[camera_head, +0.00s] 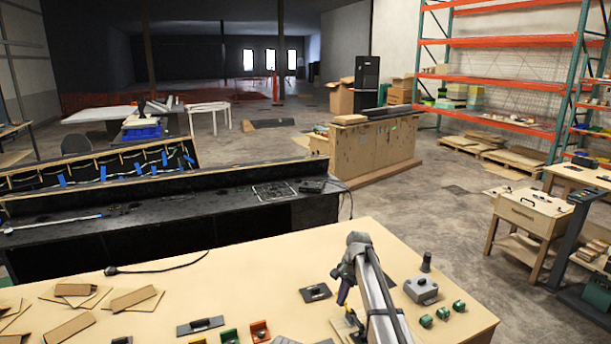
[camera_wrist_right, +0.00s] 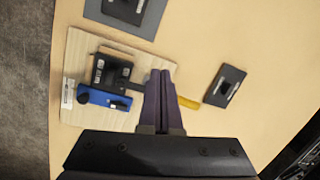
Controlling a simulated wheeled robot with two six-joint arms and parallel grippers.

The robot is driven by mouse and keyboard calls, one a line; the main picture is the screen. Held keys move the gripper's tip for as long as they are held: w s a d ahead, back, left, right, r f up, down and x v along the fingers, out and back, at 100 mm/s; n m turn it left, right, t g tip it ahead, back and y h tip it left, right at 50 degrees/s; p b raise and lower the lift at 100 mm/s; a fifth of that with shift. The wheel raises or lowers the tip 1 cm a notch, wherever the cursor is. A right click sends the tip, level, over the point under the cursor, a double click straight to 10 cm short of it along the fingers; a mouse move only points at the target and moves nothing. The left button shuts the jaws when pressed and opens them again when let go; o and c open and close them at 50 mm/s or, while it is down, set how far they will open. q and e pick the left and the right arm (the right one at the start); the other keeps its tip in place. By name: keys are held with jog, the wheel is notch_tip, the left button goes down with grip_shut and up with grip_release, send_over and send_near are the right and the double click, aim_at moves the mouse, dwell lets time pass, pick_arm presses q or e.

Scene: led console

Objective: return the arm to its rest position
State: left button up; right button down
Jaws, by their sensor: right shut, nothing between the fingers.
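My right arm reaches over the light wooden table (camera_head: 250,255) from the front in the head view. Its gripper (camera_head: 342,296) points down above a small wooden board (camera_head: 340,326). In the right wrist view the two dark fingers (camera_wrist_right: 160,78) lie together, shut and empty. Below them the board (camera_wrist_right: 80,55) carries a black block (camera_wrist_right: 112,70) and a blue part (camera_wrist_right: 98,97). A yellow piece (camera_wrist_right: 189,102) shows beside the fingers, partly hidden by them. I cannot tell how far the fingertips are above the board. My left gripper is not in view.
A grey box (camera_head: 421,291), green blocks (camera_head: 442,313) and a black cylinder (camera_head: 426,262) stand right of the arm. Dark plates (camera_head: 315,292) (camera_head: 200,326) and cardboard pieces (camera_head: 133,299) lie left. A black console desk (camera_head: 170,220) stands behind. The table's back middle is mostly clear.

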jog(key=s+a+f+n+h+b, duration=0.1)
jog(key=s+a+f+n+b, duration=0.1)
jog(key=s, duration=1.1)
jog(key=s+a+f+n+h+b, duration=0.1)
jog(key=s+f+n+b, duration=0.4)
jog(key=s, duration=0.8)
jog(key=s+a+f+n+h+b, duration=0.1)
jog(key=s+f+n+b, duration=0.3)
jog(key=s, duration=0.9)
jog(key=a+n, duration=0.1)
jog(key=n, duration=0.2)
jog(key=shift+s+a+f, duration=0.15)
jog(key=shift+a+f, duration=0.15)
jog(key=shift+a, duration=0.1)
